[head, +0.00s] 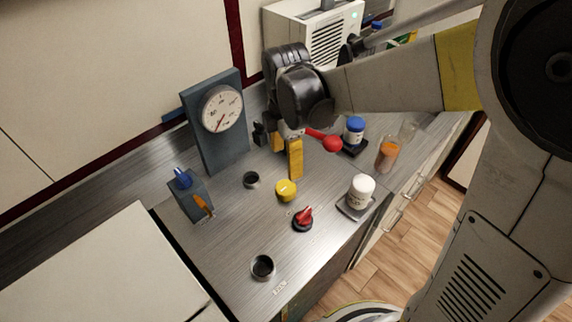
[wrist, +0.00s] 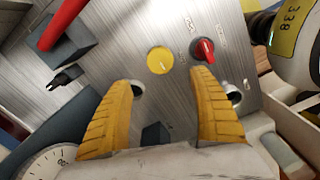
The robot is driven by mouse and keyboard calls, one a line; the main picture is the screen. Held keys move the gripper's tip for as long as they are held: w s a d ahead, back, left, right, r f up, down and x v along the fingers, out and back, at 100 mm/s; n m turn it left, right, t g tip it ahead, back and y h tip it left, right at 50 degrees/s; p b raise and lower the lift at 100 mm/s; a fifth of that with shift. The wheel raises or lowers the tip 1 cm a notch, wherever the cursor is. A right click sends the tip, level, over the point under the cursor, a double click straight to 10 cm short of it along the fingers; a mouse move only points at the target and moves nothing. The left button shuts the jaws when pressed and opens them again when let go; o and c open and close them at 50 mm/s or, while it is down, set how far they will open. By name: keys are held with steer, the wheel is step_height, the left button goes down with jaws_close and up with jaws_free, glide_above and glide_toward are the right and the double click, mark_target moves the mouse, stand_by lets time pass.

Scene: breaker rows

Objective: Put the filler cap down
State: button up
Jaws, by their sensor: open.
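A round yellow cap (head: 286,190), which I take to be the filler cap, sits on the metal counter (head: 230,235), apart from the two dark round openings. The cap also shows in the wrist view (wrist: 160,61), just beyond the gap between my fingers. My gripper (head: 287,166) is open and empty above the counter, behind the cap in the head view. Its two yellow fingers are spread wide in the wrist view (wrist: 163,82). One opening (head: 251,180) lies left of the cap; the other (head: 263,267) is near the front edge.
A red rotary knob (head: 303,218) stands right of the cap. A white-capped jar (head: 361,190), a blue-capped jar (head: 354,131) and an orange-filled glass (head: 387,154) stand further right. A red-ended lever (head: 332,143) is close to my gripper. A gauge panel (head: 220,142) and switch box (head: 187,200) stand left.

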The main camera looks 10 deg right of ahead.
steer(key=s+d+r+m+t, duration=0.3)
steer(key=s+d+r+m, duration=0.1)
steer(key=m, duration=0.6)
steer(key=s+d+r+m+t, duration=0.4)
steer(key=s+m, duration=0.4)
steer(key=m, duration=0.2)
steer(key=shift+d+r+m, duration=0.4)
steer(key=shift+d+r, duration=0.05)
steer(key=shift+d, duration=0.4)
steer(key=shift+f+b, duration=0.35)
steer(key=shift+f, duration=0.05)
